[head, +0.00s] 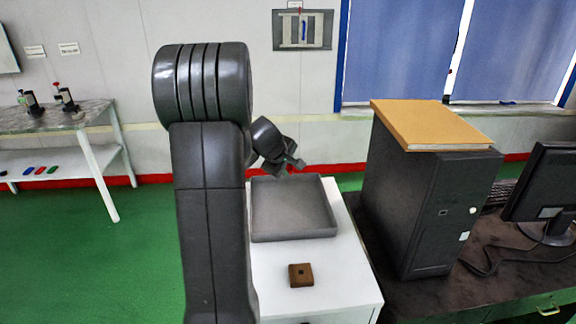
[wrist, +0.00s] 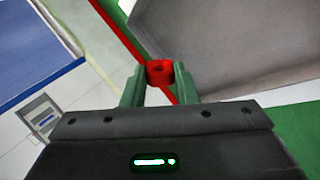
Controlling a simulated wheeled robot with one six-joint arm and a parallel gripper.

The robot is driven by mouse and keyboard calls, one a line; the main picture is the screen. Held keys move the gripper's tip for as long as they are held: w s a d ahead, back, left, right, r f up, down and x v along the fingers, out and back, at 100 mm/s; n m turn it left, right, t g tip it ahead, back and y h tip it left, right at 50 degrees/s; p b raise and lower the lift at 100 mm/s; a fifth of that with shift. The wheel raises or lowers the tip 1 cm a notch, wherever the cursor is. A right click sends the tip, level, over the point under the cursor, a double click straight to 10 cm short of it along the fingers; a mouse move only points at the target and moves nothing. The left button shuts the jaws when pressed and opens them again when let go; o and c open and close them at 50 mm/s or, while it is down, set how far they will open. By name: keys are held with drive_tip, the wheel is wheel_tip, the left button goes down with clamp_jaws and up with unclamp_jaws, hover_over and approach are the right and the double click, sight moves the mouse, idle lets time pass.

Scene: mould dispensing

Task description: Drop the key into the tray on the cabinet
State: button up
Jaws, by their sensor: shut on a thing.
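My gripper (head: 297,163) shows small in the head view, beside my dark arm and above the back part of the tray. In the wrist view its two green fingers are shut on a red piece, the key (wrist: 160,71), of which only the end shows between the fingertips. The key cannot be made out in the head view. The grey square tray (head: 295,236) lies on the white cabinet (head: 340,268) and looks empty where I can see it. In the wrist view the tray (wrist: 235,50) fills the upper right, with the key beside its edge in the picture.
A small brown block (head: 301,275) with a dark hole sits on the cabinet in front of the tray. A black computer tower (head: 425,205) with an orange-covered book (head: 430,122) on top stands close on the right. A side table (head: 70,118) is at far left.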

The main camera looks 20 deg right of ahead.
wheel_tip(320, 180, down, 10)
drive_tip(key=b, duration=0.8)
drive_tip(key=shift+b, duration=0.3)
drive_tip(key=shift+f+b, duration=0.55)
drive_tip(key=shift+f, duration=0.05)
drive_tip(key=o, duration=1)
drive_tip(key=shift+r, duration=0.15)
drive_tip(key=v, duration=1.3)
drive_tip(key=shift+s+a+r+p, duration=0.15)
drive_tip(key=shift+s+r+p, duration=0.05)
drive_tip(key=shift+r+p, duration=0.1)
